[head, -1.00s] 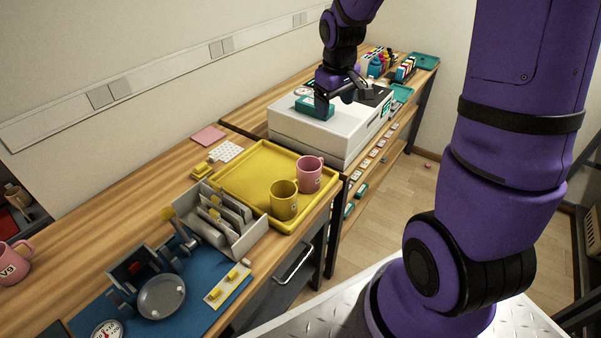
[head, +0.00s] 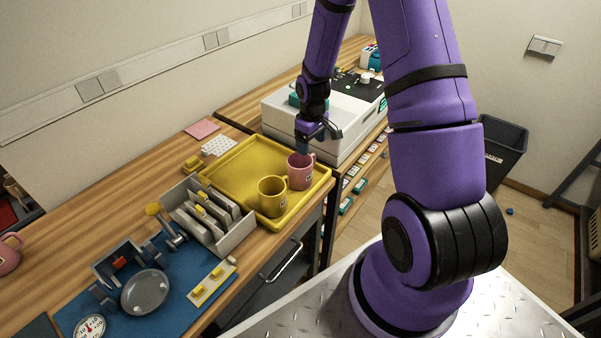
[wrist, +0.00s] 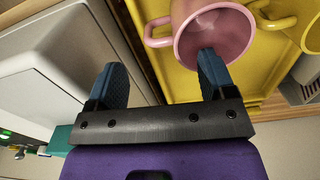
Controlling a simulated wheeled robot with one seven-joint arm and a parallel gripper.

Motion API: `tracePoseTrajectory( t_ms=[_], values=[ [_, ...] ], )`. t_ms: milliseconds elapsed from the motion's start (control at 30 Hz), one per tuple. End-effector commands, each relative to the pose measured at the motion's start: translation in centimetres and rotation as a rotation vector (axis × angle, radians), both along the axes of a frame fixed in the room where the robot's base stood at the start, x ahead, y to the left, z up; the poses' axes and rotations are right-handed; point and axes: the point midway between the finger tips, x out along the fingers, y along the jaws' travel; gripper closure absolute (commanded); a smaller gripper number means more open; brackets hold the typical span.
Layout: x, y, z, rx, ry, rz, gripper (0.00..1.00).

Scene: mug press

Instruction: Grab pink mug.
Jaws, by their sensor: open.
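The pink mug (head: 299,173) stands upright at the right end of the yellow tray (head: 232,150), beside a yellow mug (head: 272,198). My gripper (head: 318,139) is open and empty, just above and behind the pink mug. In the wrist view, the pink mug (wrist: 231,40) shows its open mouth, with its handle to the left. There, my gripper (wrist: 158,62) has its right finger overlapping the mouth and its left finger out past the handle. I cannot tell whether the right finger is inside the mug or above it.
A white machine (head: 325,122) stands close behind the tray. A grey rack (head: 215,218) with upright plates is in front of it. Another pink mug (head: 9,254) is at the far left edge. A blue mat (head: 185,292) holds small equipment.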

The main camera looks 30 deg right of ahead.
Motion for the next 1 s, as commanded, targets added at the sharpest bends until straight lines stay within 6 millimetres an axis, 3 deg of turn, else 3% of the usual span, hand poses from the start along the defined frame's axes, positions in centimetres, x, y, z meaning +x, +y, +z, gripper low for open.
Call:
tracePoseTrajectory(
  t_ms=[233, 600, 900, 1000],
  values=[
    [-0.1, 0.0, -1.6, 0.000, 0.001, 0.000, 0.23],
    [-0.3, 0.1, -5.8, -0.001, 0.000, 0.000, 0.23],
    [-0.3, 0.1, -6.1, -0.001, 0.000, 0.000, 0.23],
    [-0.3, 0.1, -6.1, -0.001, 0.000, 0.000, 0.46]
  ],
)
